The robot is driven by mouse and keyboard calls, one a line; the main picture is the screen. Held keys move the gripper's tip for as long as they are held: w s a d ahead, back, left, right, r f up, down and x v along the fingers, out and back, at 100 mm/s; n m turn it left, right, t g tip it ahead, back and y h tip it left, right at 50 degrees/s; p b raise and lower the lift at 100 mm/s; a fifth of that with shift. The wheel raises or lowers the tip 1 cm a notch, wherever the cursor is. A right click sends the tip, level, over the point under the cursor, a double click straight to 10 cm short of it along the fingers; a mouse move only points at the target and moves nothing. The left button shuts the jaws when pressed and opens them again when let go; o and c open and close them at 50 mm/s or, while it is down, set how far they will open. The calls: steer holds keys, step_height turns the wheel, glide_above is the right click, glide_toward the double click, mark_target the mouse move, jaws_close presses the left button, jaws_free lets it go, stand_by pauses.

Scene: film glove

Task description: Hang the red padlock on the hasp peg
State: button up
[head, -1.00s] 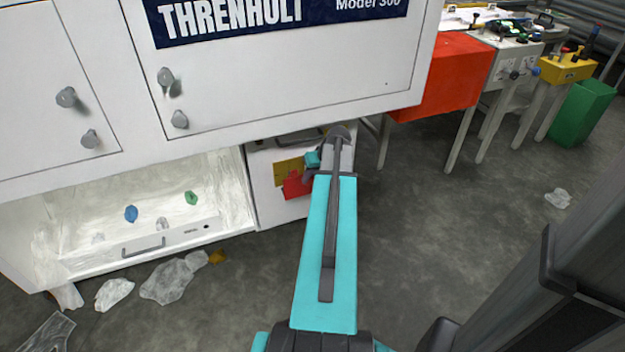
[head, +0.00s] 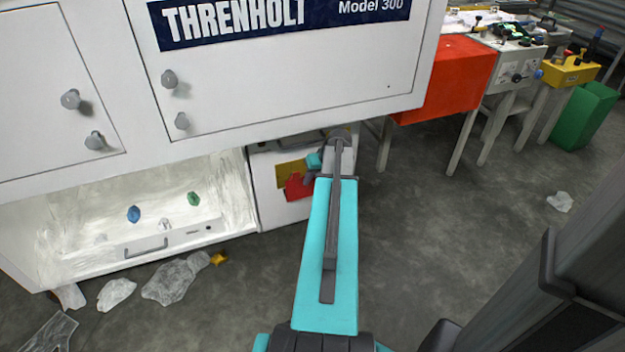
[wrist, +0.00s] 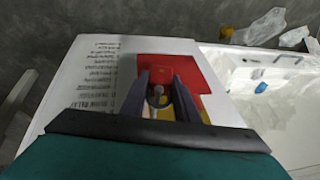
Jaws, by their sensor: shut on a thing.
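In the head view my gripper (head: 312,172) is small and partly covered by my arm. A yellow plate (head: 291,173) sits on the panel behind the padlock. I cannot make out the hasp peg, or whether the shackle touches it.
The white panel with printed text (wrist: 108,75) lies close around my gripper. An open white bay (head: 70,240) is left of it, with plastic scraps (head: 170,281) on the floor. A red box (head: 447,80) and benches stand to the right. The floor at right is mostly clear.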

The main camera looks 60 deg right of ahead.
steer(key=o, duration=1.2)
steer(key=shift+w+d, duration=0.15)
steer(key=shift+r, duration=0.15)
steer(key=p+v, duration=0.1)
steer(key=v, duration=0.3)
steer(key=p+v, duration=0.1)
steer(key=v, duration=0.4)
steer(key=p+v, duration=0.1)
steer(key=v, duration=0.3)
steer(key=shift+s+a+r, duration=0.15)
steer(key=shift+s+a, duration=0.1)
steer(key=shift+a, duration=0.05)
